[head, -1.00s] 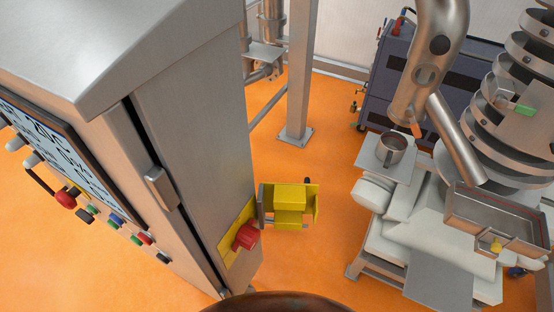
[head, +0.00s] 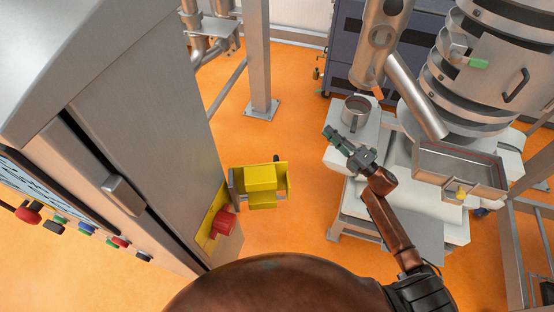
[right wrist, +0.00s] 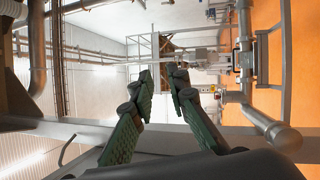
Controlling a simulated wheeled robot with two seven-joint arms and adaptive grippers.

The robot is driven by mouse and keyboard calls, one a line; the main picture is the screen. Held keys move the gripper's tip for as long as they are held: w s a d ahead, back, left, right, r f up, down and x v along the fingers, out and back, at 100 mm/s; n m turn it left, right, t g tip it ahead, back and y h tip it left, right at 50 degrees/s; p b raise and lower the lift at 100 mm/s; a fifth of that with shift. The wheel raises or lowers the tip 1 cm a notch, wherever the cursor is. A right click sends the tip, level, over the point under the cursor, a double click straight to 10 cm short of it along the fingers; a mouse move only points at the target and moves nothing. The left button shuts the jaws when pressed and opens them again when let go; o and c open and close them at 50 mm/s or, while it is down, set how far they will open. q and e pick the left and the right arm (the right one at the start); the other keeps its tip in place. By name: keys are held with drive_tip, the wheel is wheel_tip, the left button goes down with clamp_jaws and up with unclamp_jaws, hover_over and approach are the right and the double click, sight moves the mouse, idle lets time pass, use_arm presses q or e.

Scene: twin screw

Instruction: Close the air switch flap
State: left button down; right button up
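The air switch flap (head: 262,184) is a yellow plate assembly standing out from the side of the steel cabinet (head: 150,130). It looks swung open, away from the red switch knob (head: 223,222) on its yellow backing. My right gripper (head: 333,136) is to the right of the flap, apart from it, near the white-topped machine. In the right wrist view its two green fingers (right wrist: 160,82) are spread with a gap and nothing between them. The wrist view does not clearly show the flap. My left gripper is not in view.
The cabinet has a dark-framed panel and several coloured buttons (head: 85,229) at left. A steel machine with a cup (head: 356,110) and a tray (head: 455,180) stands at right. A steel post (head: 259,60) rises behind the flap. Orange floor is clear around the flap.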

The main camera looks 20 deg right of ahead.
sight(276, 164)
drive_tip(key=s+a+r+n+g+y, duration=0.35)
drive_tip(key=a+r+n, duration=0.2)
drive_tip(key=r, duration=0.25)
drive_tip(key=s+a+r+n+g+y, duration=0.3)
drive_tip(key=s+a+r+n+g, duration=0.15)
drive_tip(key=r+n, duration=0.25)
drive_tip(key=s+a+r+n+g+y, duration=0.3)
drive_tip(key=s+a+r+n, duration=0.1)
drive_tip(key=r+n, duration=0.35)
drive_tip(key=s+a+r+n+g+h, duration=0.1)
drive_tip(key=s+a+r+n+g, duration=0.1)
drive_tip(key=s+a+n+g, duration=0.25)
drive_tip(key=s+a+r+n+g+h, duration=0.1)
drive_tip(key=s+a+r+n+g, duration=0.15)
drive_tip(key=s+n, duration=0.4)
drive_tip(key=shift+s+a+f+m+p, duration=0.15)
drive_tip(key=shift+s+a+m+p, duration=0.3)
drive_tip(key=shift+a, duration=0.65)
drive_tip(key=shift+a+f+m+p, duration=0.1)
drive_tip(key=shift+a+m+p, duration=0.1)
drive_tip(key=shift+a+p, duration=0.65)
drive_tip(key=shift+s+a+f+m+p, duration=0.15)
drive_tip(key=shift+s+a+m+p, duration=0.15)
drive_tip(key=shift+a, duration=1.05)
drive_tip(key=shift+c, duration=0.3)
clamp_jaws()
